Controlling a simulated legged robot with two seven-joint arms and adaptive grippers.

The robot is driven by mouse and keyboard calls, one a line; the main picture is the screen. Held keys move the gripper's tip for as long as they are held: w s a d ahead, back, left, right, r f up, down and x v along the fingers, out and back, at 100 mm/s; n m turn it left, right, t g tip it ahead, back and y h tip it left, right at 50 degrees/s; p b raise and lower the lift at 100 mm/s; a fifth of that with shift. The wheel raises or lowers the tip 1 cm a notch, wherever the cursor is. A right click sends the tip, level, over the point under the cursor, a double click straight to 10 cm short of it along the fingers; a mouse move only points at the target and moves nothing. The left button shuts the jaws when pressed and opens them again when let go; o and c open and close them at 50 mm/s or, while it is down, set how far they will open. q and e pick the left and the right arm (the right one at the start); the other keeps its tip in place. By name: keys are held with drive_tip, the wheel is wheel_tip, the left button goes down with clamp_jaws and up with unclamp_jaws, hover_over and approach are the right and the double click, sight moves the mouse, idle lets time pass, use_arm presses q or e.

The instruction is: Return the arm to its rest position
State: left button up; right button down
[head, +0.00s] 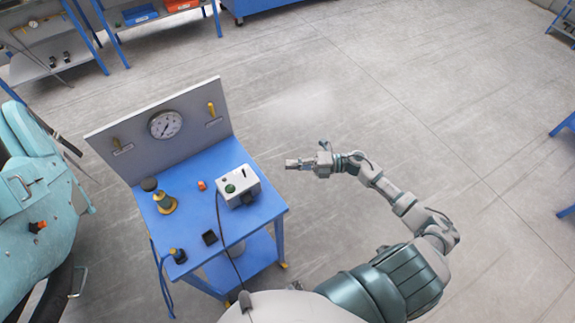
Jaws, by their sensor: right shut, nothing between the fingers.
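My right arm reaches up from the lower right of the head view and bends back to the left. Its gripper (292,164) is shut and empty. It hangs over the bare floor, just right of the blue cart (222,166), and looks apart from it. My left gripper is not in view.
The cart carries a grey box with a green button (238,186), a yellow-and-dark fitting (164,202) and small parts. Its back panel holds a pressure gauge (165,124). A turquoise machine (40,190) stands at the left. Shelves line the top left.

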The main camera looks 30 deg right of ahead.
drive_tip(key=w+d+f+m+t+h, duration=0.1)
drive_tip(key=d+f+m+t+h, duration=0.25)
drive_tip(key=f+m, duration=0.4)
drive_tip(key=w+d+f+m+t+h, duration=0.25)
drive_tip(key=d+f+m+h, duration=0.2)
drive_tip(key=f, duration=0.55)
drive_tip(key=s+d+f+m+g+h, duration=0.1)
drive_tip(key=s+f+m+h, duration=0.3)
drive_tip(key=f, duration=0.5)
drive_tip(key=s+f+m+g+h, duration=0.15)
drive_tip(key=s+f+m, duration=0.35)
drive_tip(key=f, duration=0.5)
drive_tip(key=s+a+f+m+g+h, duration=0.2)
drive_tip(key=s+f+m+g, duration=0.2)
drive_tip(key=s+f, duration=1.1)
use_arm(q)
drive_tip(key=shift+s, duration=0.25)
use_arm(e)
drive_tip(key=s+a+f+m+g, duration=0.1)
drive_tip(key=s+a+f+g, duration=0.1)
drive_tip(key=s, duration=0.5)
drive_tip(key=s+a+f+m+g, duration=0.1)
drive_tip(key=s+a, duration=0.3)
drive_tip(key=s, duration=0.4)
drive_tip(key=s+a+f+m+g, duration=0.1)
drive_tip(key=s+a+f+g, duration=0.2)
drive_tip(key=s, duration=0.4)
drive_tip(key=shift+s+a+f, duration=0.15)
drive_tip(key=shift+s+a, duration=0.05)
